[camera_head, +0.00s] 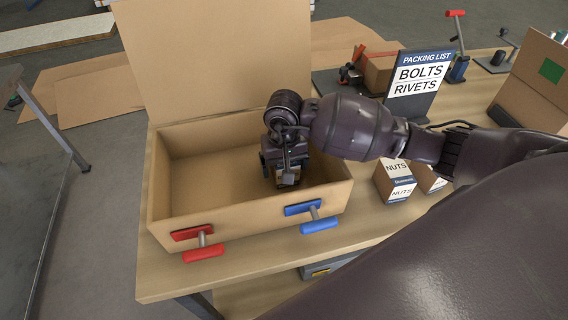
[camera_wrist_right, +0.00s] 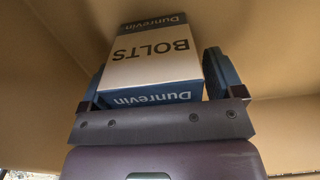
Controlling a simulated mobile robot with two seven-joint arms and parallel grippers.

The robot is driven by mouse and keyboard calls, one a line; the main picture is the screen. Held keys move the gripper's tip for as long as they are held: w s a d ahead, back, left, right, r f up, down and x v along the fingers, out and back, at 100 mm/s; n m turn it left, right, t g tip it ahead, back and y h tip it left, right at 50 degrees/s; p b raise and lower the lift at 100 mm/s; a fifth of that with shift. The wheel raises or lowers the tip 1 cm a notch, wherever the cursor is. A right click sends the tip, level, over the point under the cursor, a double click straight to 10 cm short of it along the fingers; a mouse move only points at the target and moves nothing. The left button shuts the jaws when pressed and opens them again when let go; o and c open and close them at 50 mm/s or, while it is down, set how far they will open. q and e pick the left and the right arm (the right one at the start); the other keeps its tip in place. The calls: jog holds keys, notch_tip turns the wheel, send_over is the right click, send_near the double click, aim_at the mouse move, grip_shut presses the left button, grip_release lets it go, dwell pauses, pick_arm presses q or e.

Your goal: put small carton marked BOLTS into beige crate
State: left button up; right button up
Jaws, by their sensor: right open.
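The small carton marked BOLTS (camera_wrist_right: 150,58) has a white face and blue Dunrevin bands. In the right wrist view it stands between the two fingers of my right gripper (camera_wrist_right: 157,76), which is open around it. In the head view my right gripper (camera_head: 286,178) reaches down inside the beige crate (camera_head: 253,222), toward its right side. Only a small part of the carton shows there, below the gripper. Tan crate walls surround the carton in the wrist view. I cannot tell whether the carton's base is flat on the crate floor. My left gripper is not in view.
The crate's front has a red handle (camera_head: 204,252) and a blue handle (camera_head: 319,224), and its lid (camera_head: 215,60) stands raised behind. Cartons marked NUTS (camera_head: 394,181) stand to its right. A packing list sign (camera_head: 420,77) reads BOLTS, RIVETS. The left part of the crate is clear.

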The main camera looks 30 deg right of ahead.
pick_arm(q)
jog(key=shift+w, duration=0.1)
pick_arm(e)
jog(key=shift+r, duration=0.4)
notch_tip(320, 180, up, 10)
jog(key=shift+f, duration=0.1)
jog(key=shift+r, duration=0.85)
